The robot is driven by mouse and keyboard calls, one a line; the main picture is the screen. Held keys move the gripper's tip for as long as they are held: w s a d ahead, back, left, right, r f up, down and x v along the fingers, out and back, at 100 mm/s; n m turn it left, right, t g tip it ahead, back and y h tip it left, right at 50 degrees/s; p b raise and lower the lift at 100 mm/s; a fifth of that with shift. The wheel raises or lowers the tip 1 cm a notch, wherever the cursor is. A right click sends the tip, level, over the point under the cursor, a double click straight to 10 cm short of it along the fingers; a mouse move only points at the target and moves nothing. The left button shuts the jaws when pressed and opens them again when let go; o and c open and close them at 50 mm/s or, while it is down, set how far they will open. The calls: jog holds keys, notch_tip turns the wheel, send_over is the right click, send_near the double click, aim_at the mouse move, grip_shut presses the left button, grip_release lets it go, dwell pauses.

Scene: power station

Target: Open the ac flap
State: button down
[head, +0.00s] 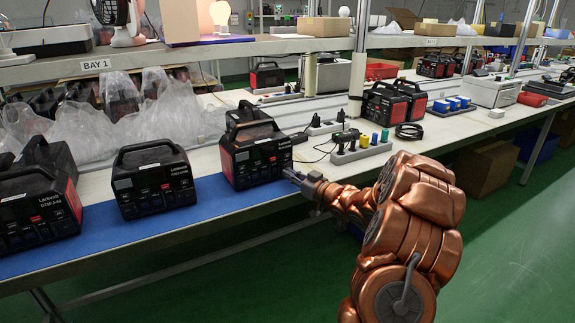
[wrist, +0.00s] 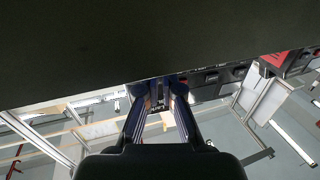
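A black power station with red sides (head: 255,155) stands at the right end of the blue mat. My copper arm reaches in from the right, and my gripper (head: 292,177) is at the lower right of its front face. In the wrist view my gripper (wrist: 158,97) has its two fingers apart, with the front panel and part of a white label between the tips. The power station's dark body (wrist: 90,50) fills the top of that view. I cannot tell whether the fingertips touch it. The ac flap cannot be made out clearly; the gripper may cover it.
Two more power stations (head: 152,180) (head: 40,200) stand to the left on the blue mat (head: 100,228). A grey strip with coloured knobs (head: 361,148) and cables lie on the bench to the right. Plastic bags (head: 90,130) lie behind. Green floor is free in front.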

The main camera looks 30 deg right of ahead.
jog(key=shift+s+d+r+n+g+y+p, duration=0.3)
jog(key=shift+n+y+p, duration=0.55)
jog(key=shift+p, duration=1)
jog(key=shift+s+d+f+n+g+y+p, duration=0.1)
jog(key=shift+d+n+g+y+p, duration=0.35)
jog(key=shift+y+p, duration=1.05)
jog(key=n+g+y+p, duration=0.1)
jog(key=p, duration=0.1)
jog(key=n+g+y+p, duration=0.1)
jog(key=n+y+p, duration=0.1)
jog(key=shift+s+d, duration=0.15)
jog(key=shift+d, duration=0.25)
jog(key=shift+d+f+n+g+y+p, duration=0.15)
jog(key=shift+d+n+g+y+p, duration=0.15)
jog(key=shift+n+g+y, duration=0.4)
jog(key=shift+s+d+n+g+y, duration=0.1)
jog(key=shift+d+n+g+y, duration=0.1)
jog(key=shift+n+g+y, duration=0.3)
jog(key=shift+d+n+g+y+b, duration=0.35)
jog(key=shift+n+g+y, duration=0.5)
jog(key=shift+g, duration=0.5)
jog(key=c, duration=1.3)
grip_release()
jog(key=shift+c, duration=0.2)
